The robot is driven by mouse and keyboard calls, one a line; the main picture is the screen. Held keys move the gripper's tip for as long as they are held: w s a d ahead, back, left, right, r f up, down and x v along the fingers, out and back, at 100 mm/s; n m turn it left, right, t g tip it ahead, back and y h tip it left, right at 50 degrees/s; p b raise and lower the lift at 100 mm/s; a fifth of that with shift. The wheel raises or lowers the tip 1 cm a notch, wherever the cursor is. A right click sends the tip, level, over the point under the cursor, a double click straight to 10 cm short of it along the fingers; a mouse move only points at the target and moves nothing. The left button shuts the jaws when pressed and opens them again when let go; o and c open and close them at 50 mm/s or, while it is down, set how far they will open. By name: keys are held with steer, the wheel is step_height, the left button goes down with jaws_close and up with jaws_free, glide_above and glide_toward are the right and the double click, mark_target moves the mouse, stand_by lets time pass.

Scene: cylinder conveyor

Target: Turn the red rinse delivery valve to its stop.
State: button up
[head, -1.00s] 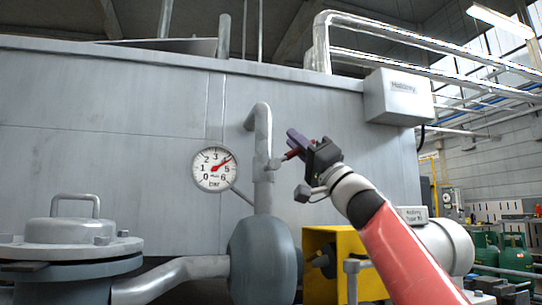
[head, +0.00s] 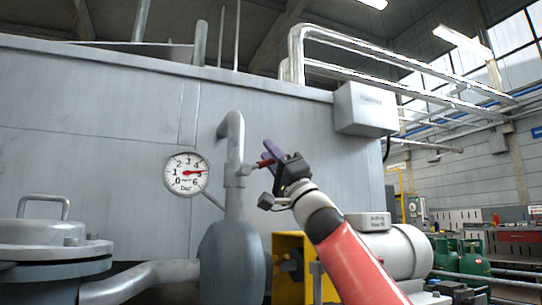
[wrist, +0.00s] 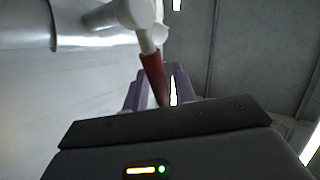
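The red valve handle (head: 261,165) sticks out to the right from the grey vertical pipe (head: 235,205). In the wrist view the red handle (wrist: 155,78) runs from a grey valve stem (wrist: 146,22) down between my gripper's purple fingers. My gripper (head: 268,157) is at the handle, with its fingers around it. In the wrist view (wrist: 158,80), a gap shows between the handle and the right finger, and a pale strip on the left, so it looks open around the handle. The round pressure gauge (head: 180,182) left of the pipe has its red needle near 5 bar.
A grey tank wall (head: 90,120) stands behind the pipe. A grey bulb-shaped vessel (head: 232,265) is below the valve. A lidded flanged vessel (head: 40,245) stands at left, a yellow housing (head: 287,248) and motor (head: 400,252) at lower right. A grey box (head: 365,108) is at upper right.

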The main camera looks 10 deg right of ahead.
steer(key=shift+o, duration=0.8)
